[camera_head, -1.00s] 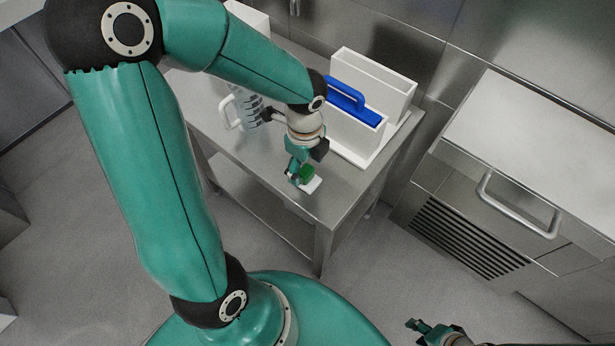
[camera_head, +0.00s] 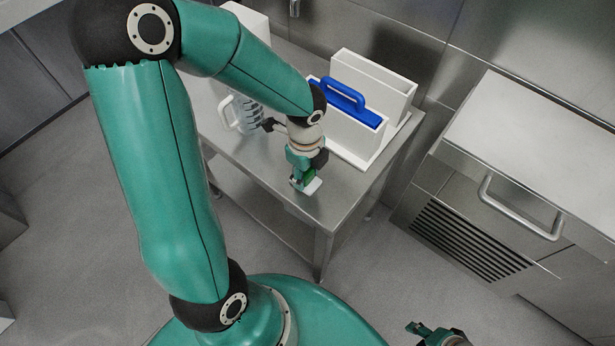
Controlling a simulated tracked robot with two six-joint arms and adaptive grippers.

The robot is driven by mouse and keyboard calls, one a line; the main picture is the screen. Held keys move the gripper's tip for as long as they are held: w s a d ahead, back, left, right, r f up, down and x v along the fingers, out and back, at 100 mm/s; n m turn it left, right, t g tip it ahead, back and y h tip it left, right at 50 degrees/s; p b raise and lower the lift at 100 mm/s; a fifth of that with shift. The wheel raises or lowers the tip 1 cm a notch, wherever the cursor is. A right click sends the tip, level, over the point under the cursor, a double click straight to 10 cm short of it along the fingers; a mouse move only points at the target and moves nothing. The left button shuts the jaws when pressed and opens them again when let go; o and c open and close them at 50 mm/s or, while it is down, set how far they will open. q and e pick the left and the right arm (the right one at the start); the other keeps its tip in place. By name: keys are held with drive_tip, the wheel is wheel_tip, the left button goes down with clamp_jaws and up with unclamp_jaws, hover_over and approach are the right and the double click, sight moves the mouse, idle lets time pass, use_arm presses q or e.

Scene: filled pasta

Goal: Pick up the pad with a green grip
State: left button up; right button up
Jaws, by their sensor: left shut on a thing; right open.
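The pad with a green grip (camera_head: 314,186) is near the front right corner of the steel table, its white base partly visible. My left gripper (camera_head: 303,179) comes down over it from above and is shut on the green grip. I cannot tell whether the pad touches the table. My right gripper (camera_head: 420,329) is open and empty at the bottom edge, low and away from the table.
A white holder (camera_head: 372,80) with a blue-handled item (camera_head: 345,95) stands at the back right of the steel table (camera_head: 330,206). A clear jug (camera_head: 245,112) stands behind my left arm. A steel cabinet (camera_head: 500,200) is to the right.

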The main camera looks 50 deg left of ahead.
use_arm(q)
drive_tip(key=shift+r, duration=0.1)
wheel_tip(320, 180, up, 20)
drive_tip(key=p, duration=0.3)
drive_tip(key=shift+p, duration=0.3)
